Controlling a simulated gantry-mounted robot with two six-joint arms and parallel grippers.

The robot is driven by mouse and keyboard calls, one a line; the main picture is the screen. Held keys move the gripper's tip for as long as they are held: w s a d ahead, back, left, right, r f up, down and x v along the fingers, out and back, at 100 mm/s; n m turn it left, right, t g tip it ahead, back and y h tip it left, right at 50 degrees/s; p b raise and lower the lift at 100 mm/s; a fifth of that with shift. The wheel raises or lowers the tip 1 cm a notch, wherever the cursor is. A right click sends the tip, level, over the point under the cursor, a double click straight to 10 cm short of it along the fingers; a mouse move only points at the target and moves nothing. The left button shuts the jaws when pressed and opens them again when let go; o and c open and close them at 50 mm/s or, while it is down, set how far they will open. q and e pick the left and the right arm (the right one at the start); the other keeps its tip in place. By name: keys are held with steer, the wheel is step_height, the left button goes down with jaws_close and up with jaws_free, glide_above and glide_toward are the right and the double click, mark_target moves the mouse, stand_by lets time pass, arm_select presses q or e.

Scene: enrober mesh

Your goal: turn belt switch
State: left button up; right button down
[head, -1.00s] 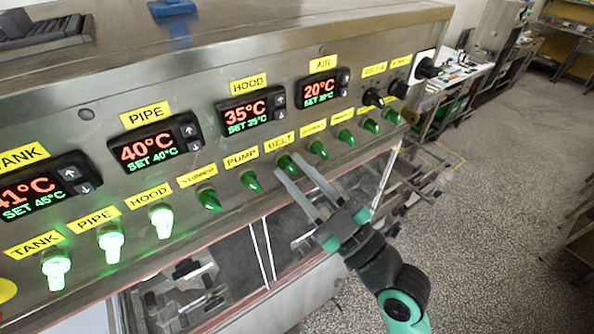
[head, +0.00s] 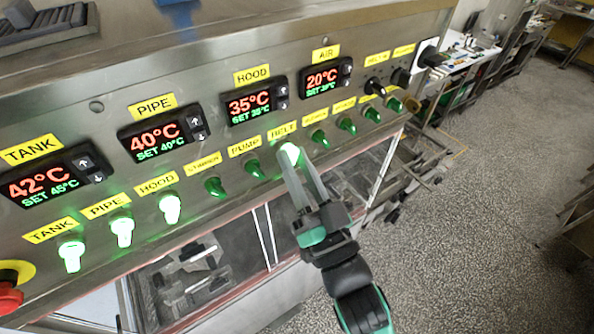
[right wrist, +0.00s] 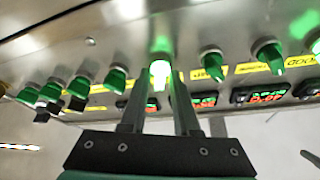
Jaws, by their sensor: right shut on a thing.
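The belt switch (head: 289,153) is a green knob under the yellow BELT label (head: 283,131) on the steel control panel. It glows bright, and it also shows lit in the right wrist view (right wrist: 160,72). My right gripper (head: 295,166) comes from below with its two fingers at the knob, shut on it. In the right wrist view the fingers (right wrist: 158,95) reach up on both sides of the glowing knob. My left gripper is not in view.
The tank knob (head: 72,255), pipe knob (head: 122,230) and hood knob (head: 170,208) glow too. The pump knob (head: 253,168) beside the belt switch is dark green. A red button (head: 8,296) sits at the lower left. Floor is open at right.

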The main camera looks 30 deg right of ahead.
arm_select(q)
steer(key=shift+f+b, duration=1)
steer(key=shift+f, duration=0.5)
arm_select(e)
steer(key=shift+m+h, duration=0.6)
steer(key=shift+m, duration=0.9)
steer(key=c, duration=0.9)
jaws_free()
steer(key=shift+r+v, duration=0.15)
steer(key=shift+v, duration=2.75)
steer(key=shift+r+v, duration=0.1)
steer(key=shift+v, duration=2.8)
